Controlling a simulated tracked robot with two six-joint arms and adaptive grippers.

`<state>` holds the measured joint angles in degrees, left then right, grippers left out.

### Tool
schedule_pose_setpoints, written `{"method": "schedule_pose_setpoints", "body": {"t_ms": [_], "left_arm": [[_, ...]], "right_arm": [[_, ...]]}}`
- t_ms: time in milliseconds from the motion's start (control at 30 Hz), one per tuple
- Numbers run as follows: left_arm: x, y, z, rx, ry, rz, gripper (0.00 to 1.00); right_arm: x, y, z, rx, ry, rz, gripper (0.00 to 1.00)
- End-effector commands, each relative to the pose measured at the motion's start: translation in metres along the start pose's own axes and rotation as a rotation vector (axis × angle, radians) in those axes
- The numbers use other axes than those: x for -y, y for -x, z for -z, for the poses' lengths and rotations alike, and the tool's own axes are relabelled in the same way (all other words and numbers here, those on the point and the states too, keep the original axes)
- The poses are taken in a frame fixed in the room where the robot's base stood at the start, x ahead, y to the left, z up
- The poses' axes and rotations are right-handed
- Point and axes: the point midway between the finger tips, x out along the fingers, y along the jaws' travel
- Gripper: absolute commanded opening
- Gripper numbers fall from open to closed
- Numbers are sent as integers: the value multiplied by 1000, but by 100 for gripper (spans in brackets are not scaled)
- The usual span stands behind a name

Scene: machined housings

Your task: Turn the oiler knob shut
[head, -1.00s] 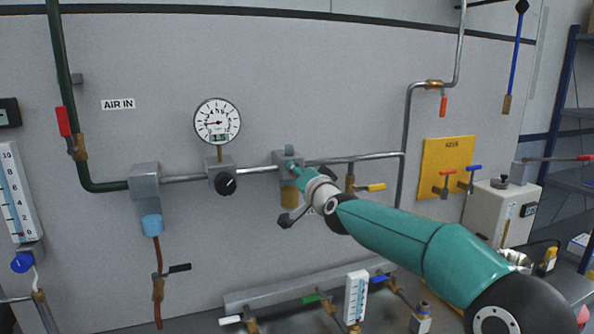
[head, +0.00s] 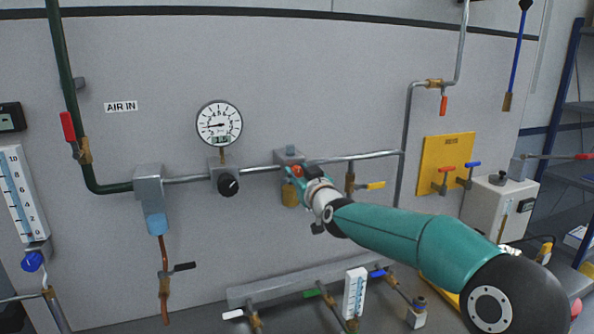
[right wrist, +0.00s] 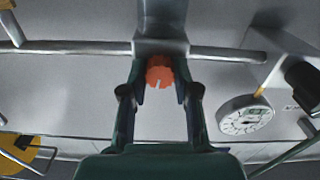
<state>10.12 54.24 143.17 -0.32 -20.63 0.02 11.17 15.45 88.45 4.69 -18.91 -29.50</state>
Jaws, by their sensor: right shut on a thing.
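The oiler is a grey block (head: 288,155) on the wall pipe with an amber bowl (head: 289,194) below. Its orange-red round knob (head: 297,171) shows just beside my right gripper (head: 300,175). In the right wrist view the knob (right wrist: 159,72) sits between the two fingers of my right gripper (right wrist: 160,78), which are shut on it. A pale mark on the knob's face points down and slightly left in that view. My right arm hides part of the wall right of the bowl. My left gripper is not in view.
A pressure gauge (head: 219,124) and a black regulator knob (head: 228,185) are left of the oiler. A yellow-handled valve (head: 375,185) is close to its right. A manifold (head: 240,294) with coloured levers runs below. The wall above the oiler is clear.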

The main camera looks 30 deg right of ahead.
Motion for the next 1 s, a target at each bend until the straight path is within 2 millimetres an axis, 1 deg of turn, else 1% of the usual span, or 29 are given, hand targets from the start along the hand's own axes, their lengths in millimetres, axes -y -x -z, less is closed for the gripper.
{"method": "schedule_pose_setpoints", "body": {"t_ms": [33,300,500,867,900,967,1000], "left_arm": [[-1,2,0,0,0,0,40],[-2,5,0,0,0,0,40],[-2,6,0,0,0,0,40],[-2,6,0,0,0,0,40],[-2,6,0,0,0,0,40],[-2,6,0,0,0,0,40],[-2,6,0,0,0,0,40]], "right_arm": [[3,-1,-9,22,30,8,0],[3,-1,-10,21,150,10,0],[3,-1,-10,21,181,10,0],[3,-1,-11,21,184,9,0],[3,-1,-11,21,184,9,35],[3,-1,-10,20,183,9,45],[3,-1,-9,19,183,9,52]]}}
